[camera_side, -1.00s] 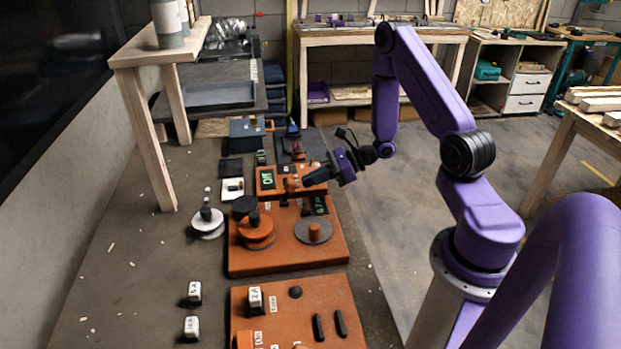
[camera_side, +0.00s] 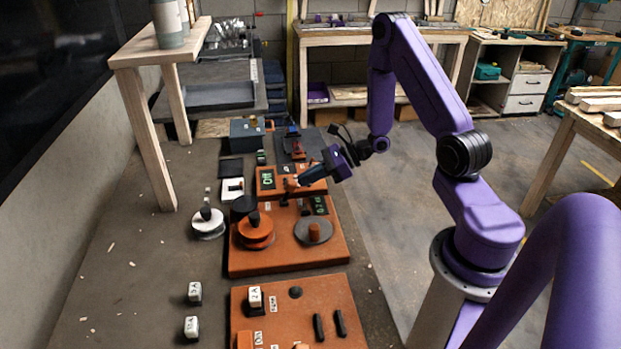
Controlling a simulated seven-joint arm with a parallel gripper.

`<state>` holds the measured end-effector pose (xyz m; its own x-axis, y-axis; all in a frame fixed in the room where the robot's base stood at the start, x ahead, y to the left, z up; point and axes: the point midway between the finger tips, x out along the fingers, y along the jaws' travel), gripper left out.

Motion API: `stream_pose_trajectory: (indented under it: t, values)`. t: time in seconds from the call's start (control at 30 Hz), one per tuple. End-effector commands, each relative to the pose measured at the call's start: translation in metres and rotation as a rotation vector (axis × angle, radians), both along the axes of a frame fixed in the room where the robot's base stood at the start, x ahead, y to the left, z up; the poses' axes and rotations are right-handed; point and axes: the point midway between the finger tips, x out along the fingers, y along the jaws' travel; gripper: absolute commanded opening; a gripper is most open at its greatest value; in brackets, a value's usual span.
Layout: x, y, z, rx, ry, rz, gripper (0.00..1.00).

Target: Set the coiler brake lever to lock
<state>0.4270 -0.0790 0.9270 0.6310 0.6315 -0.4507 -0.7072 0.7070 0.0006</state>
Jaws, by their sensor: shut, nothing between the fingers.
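The coiler (camera_side: 285,262) is an orange base carrying an orange spool (camera_side: 256,232) and a grey disc with an orange post (camera_side: 314,234). A raised orange panel (camera_side: 318,187) with a green-lit display (camera_side: 267,180) stands at its back. My gripper (camera_side: 298,182) is shut and empty, tilted down to the left over this panel. Its tips are at a small orange lever or knob (camera_side: 291,186); I cannot tell whether they touch it. The tips partly cover this part, so its setting and the small white labels are unreadable.
A second orange board (camera_side: 275,325) with black bars and a white block lies in front. A white spool (camera_side: 208,224) and white blocks (camera_side: 192,327) sit to the left. A dark box (camera_side: 246,133) stands behind. Floor right of the boards is clear.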

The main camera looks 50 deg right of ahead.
Motion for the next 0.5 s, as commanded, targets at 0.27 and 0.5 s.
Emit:
stream_pose_trajectory:
  t: [0.27,0.5]
  values:
    - [0.002,0.0017,0.0026,-0.026,0.023,0.0,0.0]
    - [0.0034,0.0036,0.0047,-0.049,0.047,0.001,0.0]
